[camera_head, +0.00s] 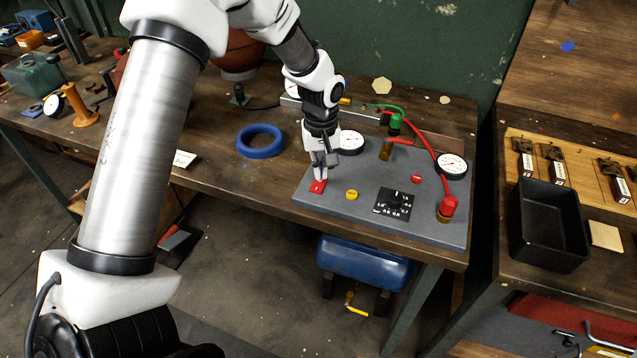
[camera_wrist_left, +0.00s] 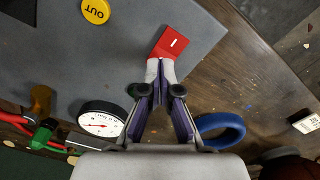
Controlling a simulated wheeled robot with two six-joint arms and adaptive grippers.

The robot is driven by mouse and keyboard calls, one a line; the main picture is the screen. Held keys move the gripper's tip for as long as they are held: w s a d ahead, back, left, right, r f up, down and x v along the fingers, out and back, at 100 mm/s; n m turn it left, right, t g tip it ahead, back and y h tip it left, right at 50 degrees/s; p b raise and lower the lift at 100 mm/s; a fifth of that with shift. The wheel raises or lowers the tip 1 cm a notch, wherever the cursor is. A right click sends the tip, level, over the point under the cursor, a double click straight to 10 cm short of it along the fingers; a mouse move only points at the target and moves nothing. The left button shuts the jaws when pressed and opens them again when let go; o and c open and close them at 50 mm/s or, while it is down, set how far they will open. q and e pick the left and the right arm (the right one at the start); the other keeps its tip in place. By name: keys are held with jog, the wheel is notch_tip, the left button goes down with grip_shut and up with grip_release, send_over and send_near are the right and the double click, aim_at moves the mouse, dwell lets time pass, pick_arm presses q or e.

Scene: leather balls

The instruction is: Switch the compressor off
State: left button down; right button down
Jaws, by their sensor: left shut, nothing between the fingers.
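A red switch (camera_head: 318,186) with a white mark sits at the left front corner of the grey panel (camera_head: 290,200). It also shows in the wrist view (camera_wrist_left: 174,42). My left gripper (camera_head: 320,172) points down at the switch, shut and empty. In the wrist view its fingertips (camera_wrist_left: 160,68) meet the near edge of the switch; I cannot tell whether they touch it. A blue tank (camera_head: 365,262), seemingly the compressor, is under the table. My right gripper is not in view.
On the panel are a yellow OUT button (camera_head: 351,194), a red button (camera_head: 416,179), a black dial plate (camera_head: 393,204), and gauges (camera_head: 451,166) with red and green hoses. A blue ring (camera_head: 260,141) lies left of the panel. A black bin (camera_head: 548,224) stands on the right table.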

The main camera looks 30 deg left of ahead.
pick_arm(q)
jog(key=shift+f, duration=0.65)
jog(key=shift+r, duration=0.1)
notch_tip(320, 180, up, 7)
jog(key=p, duration=0.6)
jog(key=shift+s, duration=0.1)
dwell(0.4)
